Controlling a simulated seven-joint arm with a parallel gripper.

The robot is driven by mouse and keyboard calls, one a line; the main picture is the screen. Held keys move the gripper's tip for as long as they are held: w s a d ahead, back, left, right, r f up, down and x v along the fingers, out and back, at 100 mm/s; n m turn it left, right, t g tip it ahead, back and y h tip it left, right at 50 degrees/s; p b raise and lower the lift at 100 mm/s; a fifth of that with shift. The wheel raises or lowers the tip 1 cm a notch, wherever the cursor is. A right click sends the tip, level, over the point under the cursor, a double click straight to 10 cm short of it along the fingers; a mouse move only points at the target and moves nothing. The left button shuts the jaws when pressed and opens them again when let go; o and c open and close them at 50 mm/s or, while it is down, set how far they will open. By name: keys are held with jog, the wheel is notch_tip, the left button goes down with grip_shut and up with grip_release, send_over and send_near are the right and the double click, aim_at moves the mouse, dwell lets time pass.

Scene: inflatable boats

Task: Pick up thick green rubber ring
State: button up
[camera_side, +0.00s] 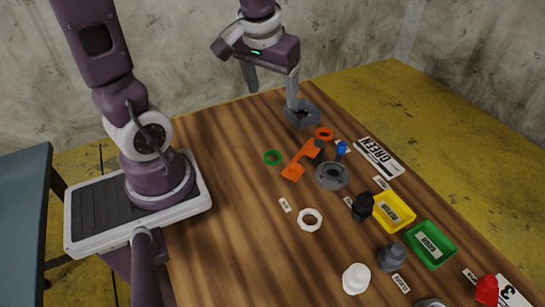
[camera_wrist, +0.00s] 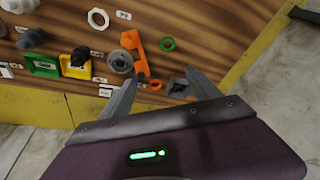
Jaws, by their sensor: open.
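A green ring (camera_side: 273,158) lies flat on the wooden table, left of an orange angular part. It also shows in the wrist view (camera_wrist: 168,44), beyond my fingertips, with bare wood around it. My gripper (camera_side: 272,98) is open and empty, above the far end of the table and apart from the ring. Its two spread fingers also show in the wrist view (camera_wrist: 162,76).
The orange part (camera_side: 296,165), an orange ring (camera_side: 324,134), a grey round part (camera_side: 332,176) and a white ring (camera_side: 310,219) lie nearby. Yellow (camera_side: 405,207) and green (camera_side: 445,255) trays stand along the right edge.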

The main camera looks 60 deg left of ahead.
jog(key=w+a+f+n+g, duration=0.1)
jog(key=w+a+f+n, duration=0.1)
jog(key=w+a+f, duration=0.3)
jog(key=n+g+h, duration=0.1)
jog(key=n, duration=0.3)
send_near(273, 159)
jog(key=shift+n+g+h, duration=0.3)
jog(key=shift+n+h, duration=0.3)
jog(key=f, duration=0.4)
jog(key=a+f, duration=0.1)
jog(key=f, duration=0.1)
jog(key=shift+w+a+f, duration=0.1)
jog(key=shift+w+f, duration=0.1)
jog(key=shift+f, duration=0.15)
jog(key=c, duration=1.4)
jog(key=shift+r, duration=0.1)
